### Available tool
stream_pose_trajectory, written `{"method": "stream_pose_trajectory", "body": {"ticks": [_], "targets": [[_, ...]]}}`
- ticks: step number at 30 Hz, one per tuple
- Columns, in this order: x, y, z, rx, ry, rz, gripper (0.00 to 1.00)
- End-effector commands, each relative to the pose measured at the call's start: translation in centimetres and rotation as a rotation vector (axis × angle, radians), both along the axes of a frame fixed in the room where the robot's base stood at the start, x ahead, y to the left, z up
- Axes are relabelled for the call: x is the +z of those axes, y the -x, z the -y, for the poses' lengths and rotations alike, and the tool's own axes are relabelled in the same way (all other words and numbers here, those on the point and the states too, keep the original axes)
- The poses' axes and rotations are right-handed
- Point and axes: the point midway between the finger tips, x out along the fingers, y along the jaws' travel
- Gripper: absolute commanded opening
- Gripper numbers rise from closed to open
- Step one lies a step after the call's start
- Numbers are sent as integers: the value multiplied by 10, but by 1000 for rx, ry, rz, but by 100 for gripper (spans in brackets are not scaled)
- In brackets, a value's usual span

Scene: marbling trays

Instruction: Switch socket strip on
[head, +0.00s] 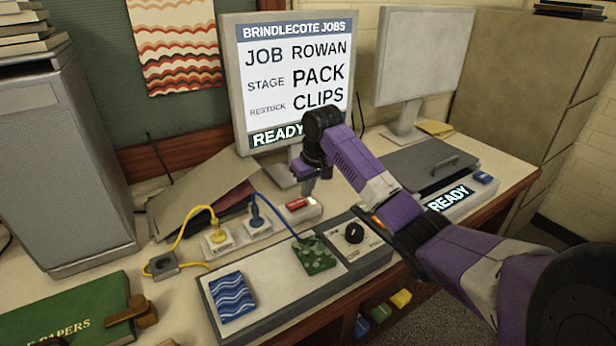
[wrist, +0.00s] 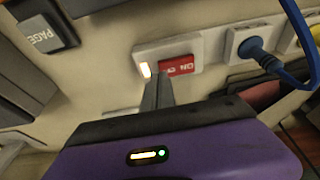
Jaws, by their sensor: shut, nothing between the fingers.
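The white socket strip (head: 272,228) lies on the desk, with a yellow plug (head: 216,236) and a blue plug (head: 256,222) in it. Its red rocker switch (head: 297,204) is at the right end. In the wrist view the switch (wrist: 178,66) is marked ON, and a small lamp (wrist: 146,70) beside it glows. My gripper (head: 309,190) is shut and empty, pointing down over the switch end. In the wrist view its fingertips (wrist: 160,80) overlap the strip between lamp and switch; I cannot tell whether they touch.
A monitor (head: 290,75) stands behind the strip, and a second, blank monitor (head: 422,55) is at the right. A grey panel with a black knob (head: 354,233) and patterned squares lies in front. Yellow and blue cables cross nearby. Papers (head: 195,190) lie behind the plugs.

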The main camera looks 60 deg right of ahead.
Motion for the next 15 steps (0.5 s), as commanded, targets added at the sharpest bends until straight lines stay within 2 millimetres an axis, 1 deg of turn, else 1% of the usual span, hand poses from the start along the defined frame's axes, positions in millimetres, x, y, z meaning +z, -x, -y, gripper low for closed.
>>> {"method": "stream_pose_trajectory", "body": {"ticks": [3,6,15], "targets": [[-9,0,0,0,0,0,0],[-13,0,0,0,0,0,0],[-14,0,0,1,0,0,0]]}}
